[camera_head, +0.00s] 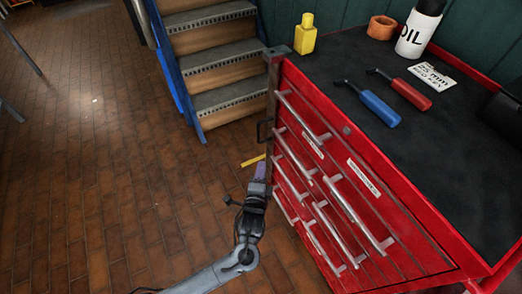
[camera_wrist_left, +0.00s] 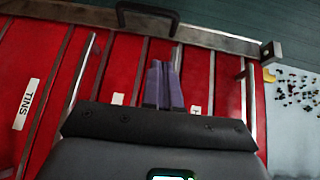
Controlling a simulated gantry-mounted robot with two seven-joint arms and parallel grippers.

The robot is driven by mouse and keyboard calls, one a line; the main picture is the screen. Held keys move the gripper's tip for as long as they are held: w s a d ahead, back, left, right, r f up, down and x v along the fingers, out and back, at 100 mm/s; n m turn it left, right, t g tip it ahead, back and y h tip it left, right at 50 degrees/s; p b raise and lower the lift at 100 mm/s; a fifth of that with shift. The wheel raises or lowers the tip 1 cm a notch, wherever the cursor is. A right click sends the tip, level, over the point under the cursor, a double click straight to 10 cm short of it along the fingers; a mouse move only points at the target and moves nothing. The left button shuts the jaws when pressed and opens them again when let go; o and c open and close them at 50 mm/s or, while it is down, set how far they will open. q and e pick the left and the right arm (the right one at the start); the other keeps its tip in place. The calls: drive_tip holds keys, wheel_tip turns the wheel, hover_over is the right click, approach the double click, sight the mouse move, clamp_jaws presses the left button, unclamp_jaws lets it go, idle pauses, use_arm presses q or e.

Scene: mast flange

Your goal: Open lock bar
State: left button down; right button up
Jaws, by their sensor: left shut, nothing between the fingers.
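The grey lock bar (camera_head: 272,92) runs down the left edge of the red tool cabinet (camera_head: 322,135). Its black handle (camera_head: 263,131) sticks out to the left, partway down. In the left wrist view the bar (camera_wrist_left: 225,41) crosses the top of the picture, with the black handle (camera_wrist_left: 147,14) above it. My left gripper (camera_head: 261,170) is shut and empty, with its purple fingertips just below the handle in the head view. In the left wrist view the fingers (camera_wrist_left: 165,72) point toward the bar and do not hold the handle. My right gripper is not in view.
Drawer handles (camera_head: 355,215) stick out from the cabinet front. On top lie a blue-handled tool (camera_head: 380,108), a red-handled tool (camera_head: 411,93), a yellow bottle (camera_head: 305,35) and an oil bottle (camera_head: 418,32). Stairs (camera_head: 225,60) stand behind; the brick floor (camera_head: 110,180) at left is largely clear.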

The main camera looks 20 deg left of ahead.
use_arm(q)
drive_tip(key=a+b+x, duration=0.2)
drive_tip(key=b+x, duration=0.9)
drive_tip(key=x, duration=0.4)
drive_tip(key=shift+s+t, duration=0.3)
drive_tip(key=shift+t, duration=0.1)
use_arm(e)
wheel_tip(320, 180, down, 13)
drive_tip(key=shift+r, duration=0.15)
use_arm(q)
drive_tip(key=shift+a, duration=0.1)
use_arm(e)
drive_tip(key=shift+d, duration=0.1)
use_arm(q)
drive_tip(key=shift+r, duration=0.1)
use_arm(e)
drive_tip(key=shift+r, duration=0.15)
